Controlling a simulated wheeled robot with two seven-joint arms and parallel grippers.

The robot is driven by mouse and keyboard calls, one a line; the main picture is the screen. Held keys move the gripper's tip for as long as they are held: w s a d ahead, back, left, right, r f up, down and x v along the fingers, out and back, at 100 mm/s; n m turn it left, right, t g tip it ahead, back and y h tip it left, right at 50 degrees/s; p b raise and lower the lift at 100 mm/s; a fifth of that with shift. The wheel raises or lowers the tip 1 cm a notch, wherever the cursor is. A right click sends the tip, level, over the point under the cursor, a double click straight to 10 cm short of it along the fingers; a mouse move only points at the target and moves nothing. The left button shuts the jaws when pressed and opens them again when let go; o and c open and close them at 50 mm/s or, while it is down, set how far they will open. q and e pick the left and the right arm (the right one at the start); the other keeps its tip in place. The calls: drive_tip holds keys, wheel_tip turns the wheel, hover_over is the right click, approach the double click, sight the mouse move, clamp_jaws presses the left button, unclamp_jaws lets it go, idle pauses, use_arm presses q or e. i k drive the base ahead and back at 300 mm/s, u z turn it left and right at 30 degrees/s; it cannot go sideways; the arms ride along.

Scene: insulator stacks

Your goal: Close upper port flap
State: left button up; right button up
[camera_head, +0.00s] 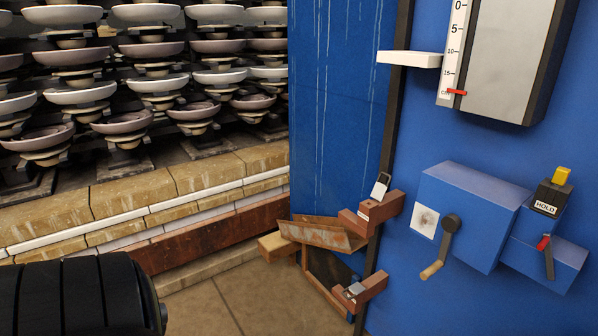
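The upper port (372,211) is a brick-red block with a small white label, at the dark edge of the blue cabinet. A small pale metal flap (380,187) stands raised and tilted at its top, apart from the block's upper face. The lower port (371,287) is a similar block below, with a small grey metal piece (355,289) lying near its top. A black ribbed part of my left arm fills the lower left corner. Neither gripper shows, so I cannot see what they hold.
A rusty sloped chute (318,234) juts left beside the upper port. A blue box (476,212) with a crank handle (440,248) and a HOLD lever unit (549,199) stand right. A white ledge (409,59) sits above. Stacked insulators (158,84) fill the left. Floor in front is clear.

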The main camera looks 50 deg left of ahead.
sight(379, 189)
drive_tip(key=u, duration=1.35)
drive_tip(key=k, duration=0.4)
drive_tip(key=u, duration=0.95)
drive_tip(key=i, duration=1.95)
drive_tip(key=z, duration=1.5)
drive_tip(key=i, duration=0.95)
drive_tip(key=z, duration=0.9)
